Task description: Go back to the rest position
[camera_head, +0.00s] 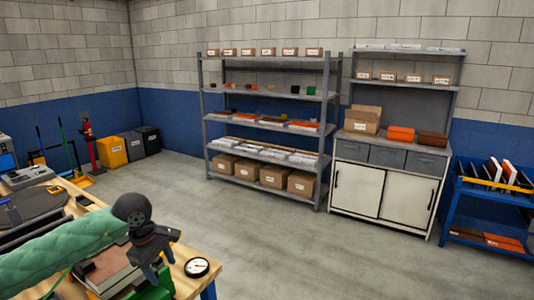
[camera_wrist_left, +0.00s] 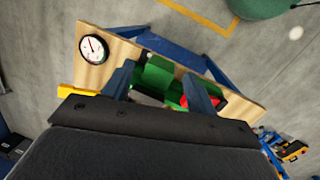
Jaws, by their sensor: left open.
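My left gripper (camera_head: 160,268) is at the lower left of the head view, above the end of a wooden workbench (camera_head: 180,285). Its arm comes in from the left in a green padded sleeve. In the left wrist view the two blue-grey fingers (camera_wrist_left: 158,72) stand apart, with a green object (camera_wrist_left: 158,70) on the bench visible beyond and between them. Nothing is seen held. A red item (camera_wrist_left: 205,102) shows beside the right finger. My right gripper is in neither view.
A round white dial gauge (camera_head: 197,267) lies on the bench corner, close to the gripper. The grey floor (camera_head: 270,240) beyond is clear. Grey shelving (camera_head: 326,130), a white cabinet (camera_head: 385,190) and a blue cart (camera_head: 485,215) stand farther back.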

